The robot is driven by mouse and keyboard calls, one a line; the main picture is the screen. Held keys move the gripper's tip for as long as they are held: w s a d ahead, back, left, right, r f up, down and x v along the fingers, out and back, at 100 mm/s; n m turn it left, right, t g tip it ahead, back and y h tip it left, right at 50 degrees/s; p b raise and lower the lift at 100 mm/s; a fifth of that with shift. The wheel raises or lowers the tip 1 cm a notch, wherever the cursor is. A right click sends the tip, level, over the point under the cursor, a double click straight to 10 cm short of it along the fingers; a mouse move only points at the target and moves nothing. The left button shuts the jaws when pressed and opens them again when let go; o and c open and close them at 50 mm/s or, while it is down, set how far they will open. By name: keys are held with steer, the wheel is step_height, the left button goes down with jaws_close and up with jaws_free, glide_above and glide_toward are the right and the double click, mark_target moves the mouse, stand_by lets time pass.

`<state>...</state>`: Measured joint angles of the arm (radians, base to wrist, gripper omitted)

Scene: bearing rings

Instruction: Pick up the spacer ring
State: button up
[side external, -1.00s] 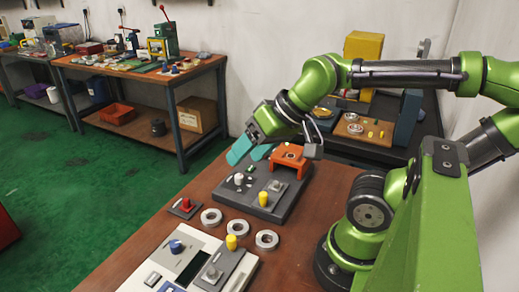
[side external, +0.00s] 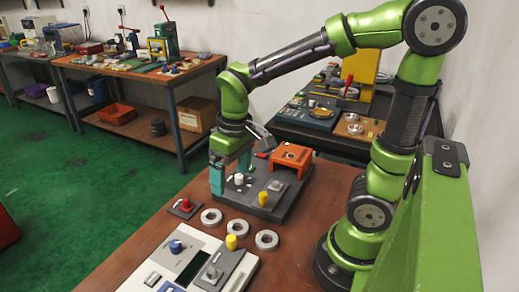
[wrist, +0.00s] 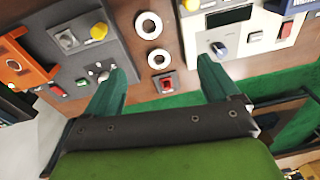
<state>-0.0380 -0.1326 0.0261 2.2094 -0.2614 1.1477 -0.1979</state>
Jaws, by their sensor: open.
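Three pale metal rings lie flat on the brown bench in the side view: a left ring (side external: 204,218), a middle ring (side external: 246,227) and a right ring (side external: 276,241). I cannot tell which is the spacer ring. The wrist view shows two rings, one near the top edge (wrist: 139,26) and one lower (wrist: 150,60). My gripper (side external: 231,177) points down with teal fingers spread, empty, above the bench and behind the left ring. In the wrist view the lower ring appears between the fingertips of my gripper (wrist: 163,66).
A dark panel (side external: 262,205) with knobs and an orange bracket (side external: 291,157) stands beside my gripper. A red switch (side external: 184,206) sits left of the rings. A pale control panel (side external: 160,262) with a yellow knob (side external: 231,243) lies in front of them.

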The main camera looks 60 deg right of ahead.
steer(key=n, duration=0.1)
glide_above(238, 230)
steer(key=shift+g, duration=0.4)
steer(key=f, duration=1.1)
steer(key=shift+a+f, duration=0.25)
steer(key=shift+a, duration=0.05)
steer(key=shift+d+f, duration=0.15)
steer(key=shift+f, duration=1.25)
steer(key=shift+d+f, duration=0.1)
steer(key=shift+f, duration=1.25)
steer(key=c, duration=1.3)
steer(key=shift+r, duration=0.1)
